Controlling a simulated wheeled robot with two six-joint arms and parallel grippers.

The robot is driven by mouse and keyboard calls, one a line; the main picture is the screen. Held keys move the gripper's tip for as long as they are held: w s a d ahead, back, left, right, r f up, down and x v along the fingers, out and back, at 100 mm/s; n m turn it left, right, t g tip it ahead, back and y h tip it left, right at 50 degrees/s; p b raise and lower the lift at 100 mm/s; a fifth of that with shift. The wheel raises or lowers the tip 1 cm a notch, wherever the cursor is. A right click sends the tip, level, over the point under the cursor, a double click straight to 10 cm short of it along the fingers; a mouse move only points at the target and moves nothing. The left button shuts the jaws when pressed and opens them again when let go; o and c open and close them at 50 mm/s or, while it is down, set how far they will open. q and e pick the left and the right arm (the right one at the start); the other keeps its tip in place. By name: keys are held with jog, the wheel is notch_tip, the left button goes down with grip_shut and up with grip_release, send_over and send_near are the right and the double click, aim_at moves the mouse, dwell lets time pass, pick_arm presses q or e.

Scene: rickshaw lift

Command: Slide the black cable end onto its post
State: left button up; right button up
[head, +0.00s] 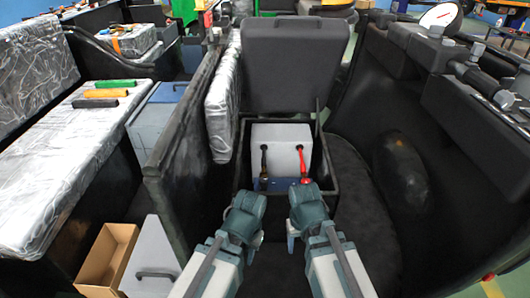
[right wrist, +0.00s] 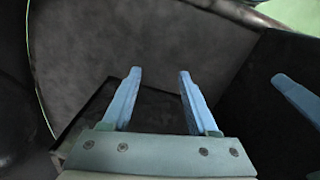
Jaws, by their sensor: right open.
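The black cable (head: 264,160) hangs down the front of the grey battery (head: 282,136) in the open black box. Its upper end lies by a dark spot on the battery's left side; I cannot make out the post or whether the end touches it. My right gripper (right wrist: 159,73) is open with nothing between its fingers in the right wrist view. In the head view my right gripper (head: 291,242) is in front of the box, apart from the cable. My left gripper (head: 257,239) is beside it at the left; its jaws are mostly hidden by the arm.
A red cable (head: 302,163) runs down the battery's right side. The box lid or seat (head: 294,64) stands raised behind. A black partition (head: 185,125) rises at the left. A dark seat surface (head: 350,190) lies at the right. Colored tools (head: 107,92) lie on the wrapped bench.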

jog(key=w+d+r+m+p, duration=0.1)
jog(key=w+d+r+p, duration=0.1)
jog(key=w+r+p, duration=0.35)
notch_tip(320, 180, up, 6)
jog(key=r+m+t+y+p, duration=0.1)
jog(key=m+t+y+p, duration=0.1)
jog(key=t+y+p, duration=0.15)
send_over(264, 162)
jog(key=s+d, duration=0.3)
jog(key=s, duration=0.2)
jog(key=shift+s+a+f+t+h, duration=0.1)
jog(key=shift+s+f+t+h, duration=0.05)
jog(key=shift+f+t+h, duration=0.25)
jog(key=b+x, duration=1.2)
jog(key=x, duration=0.1)
jog(key=shift+a+f+b, duration=0.1)
jog(key=shift+f+b, duration=0.2)
jog(key=shift+b, duration=0.1)
jog(key=shift+r, duration=0.1)
